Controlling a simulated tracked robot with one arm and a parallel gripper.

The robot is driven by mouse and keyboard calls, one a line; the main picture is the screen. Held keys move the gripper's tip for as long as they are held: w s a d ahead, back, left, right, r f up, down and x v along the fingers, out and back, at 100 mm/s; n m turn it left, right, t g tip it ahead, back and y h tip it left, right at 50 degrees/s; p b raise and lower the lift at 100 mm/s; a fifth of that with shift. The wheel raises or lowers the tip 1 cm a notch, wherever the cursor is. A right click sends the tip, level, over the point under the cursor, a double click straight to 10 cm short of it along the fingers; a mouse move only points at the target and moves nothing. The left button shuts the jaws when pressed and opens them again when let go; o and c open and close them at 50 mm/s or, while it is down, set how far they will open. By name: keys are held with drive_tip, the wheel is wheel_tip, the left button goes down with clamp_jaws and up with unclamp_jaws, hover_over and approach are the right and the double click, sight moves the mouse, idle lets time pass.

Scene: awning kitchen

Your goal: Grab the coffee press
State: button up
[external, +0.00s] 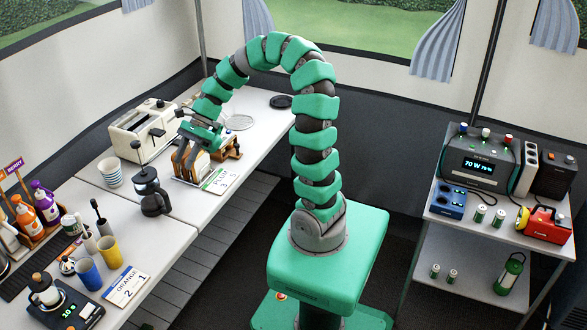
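The coffee press (151,197) stands upright on the white table, with a dark glass body, a black frame and a tall plunger rod with a knob on top. My gripper (184,137) is up and to the right of the press in the external view, apart from it. It hangs over or in front of the rack of brown slices (190,160); I cannot tell whether it touches the rack. Its fingers are small and partly merged with the things behind, so I cannot tell whether they are open or shut. Nothing is clearly held.
A cream toaster (143,128) stands behind the press, and stacked white cups (110,172) stand to its left. Blue (88,271) and yellow cups (110,252) and a scale (72,311) are nearer the front. Bare tabletop lies around the press. A shelf (497,250) with devices stands right.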

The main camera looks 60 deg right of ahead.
sight(168, 197)
drive_tip(key=b+x, duration=0.1)
drive_tip(key=x, duration=0.7)
drive_tip(key=shift+a+f+b, duration=0.1)
drive_tip(key=shift+b, duration=0.2)
drive_tip(key=f, duration=0.1)
drive_tip(key=a+f+b, duration=0.1)
drive_tip(key=w+a+f+b, duration=0.1)
drive_tip(key=f, duration=0.1)
drive_tip(key=shift+a+f, duration=0.1)
drive_tip(key=shift+a, duration=0.15)
drive_tip(key=shift+a+f, duration=0.15)
drive_tip(key=shift+a, duration=0.1)
clamp_jaws()
